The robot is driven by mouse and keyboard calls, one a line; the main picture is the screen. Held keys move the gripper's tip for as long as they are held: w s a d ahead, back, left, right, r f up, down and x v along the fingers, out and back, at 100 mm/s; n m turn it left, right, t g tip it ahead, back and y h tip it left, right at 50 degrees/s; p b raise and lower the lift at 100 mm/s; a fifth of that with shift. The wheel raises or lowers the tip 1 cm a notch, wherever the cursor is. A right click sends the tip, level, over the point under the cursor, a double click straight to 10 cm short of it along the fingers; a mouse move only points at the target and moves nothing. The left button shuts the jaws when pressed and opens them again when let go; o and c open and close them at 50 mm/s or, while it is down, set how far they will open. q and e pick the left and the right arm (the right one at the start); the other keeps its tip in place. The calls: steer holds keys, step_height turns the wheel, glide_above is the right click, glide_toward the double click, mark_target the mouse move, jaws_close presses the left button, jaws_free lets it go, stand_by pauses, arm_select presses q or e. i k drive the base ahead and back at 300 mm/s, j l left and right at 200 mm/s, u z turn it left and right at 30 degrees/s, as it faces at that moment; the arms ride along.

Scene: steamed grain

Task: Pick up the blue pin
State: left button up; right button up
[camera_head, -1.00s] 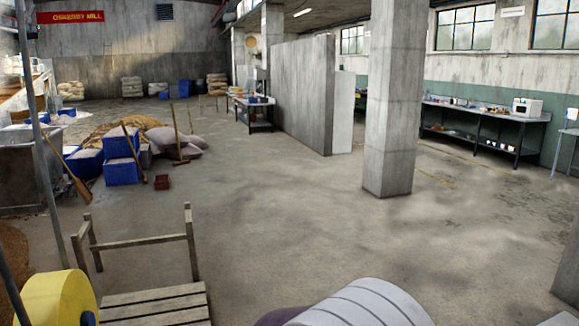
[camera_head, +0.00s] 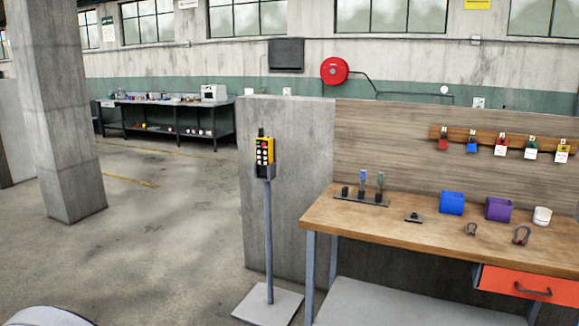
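A pin with a blue top (camera_head: 363,180) stands upright in a dark rack (camera_head: 372,202) near the left back of the wooden workbench (camera_head: 440,235). A similar pin with a green top (camera_head: 380,185) stands just right of it in the same rack. A short dark piece sits at the rack's left end. The pins are small in this view, so their fine shape is hard to make out. Neither of my grippers is in view.
A pendant control box (camera_head: 264,155) stands on a post left of the bench. The bench holds a blue bin (camera_head: 452,203), a purple bin (camera_head: 498,209), a white cup (camera_head: 542,216) and shackles. Padlocks hang behind. Open floor (camera_head: 150,240) lies left.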

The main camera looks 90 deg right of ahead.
mark_target(363, 176)
steer(key=k+l+z, duration=0.1)
steer(key=l+z, duration=0.7)
steer(key=z, duration=0.15)
steer(key=l+z, duration=0.95)
steer(key=i+l+z, duration=0.2)
steer(key=z, duration=1.05)
steer(key=k, duration=0.25)
steer(key=k+z, duration=0.1)
steer(key=z, duration=0.35)
steer(key=k+z, duration=0.1)
steer(key=z, duration=0.4)
steer(key=l+z, duration=0.15)
steer(key=z, duration=0.3)
steer(key=k+l+z, duration=0.1)
steer(key=z, duration=0.4)
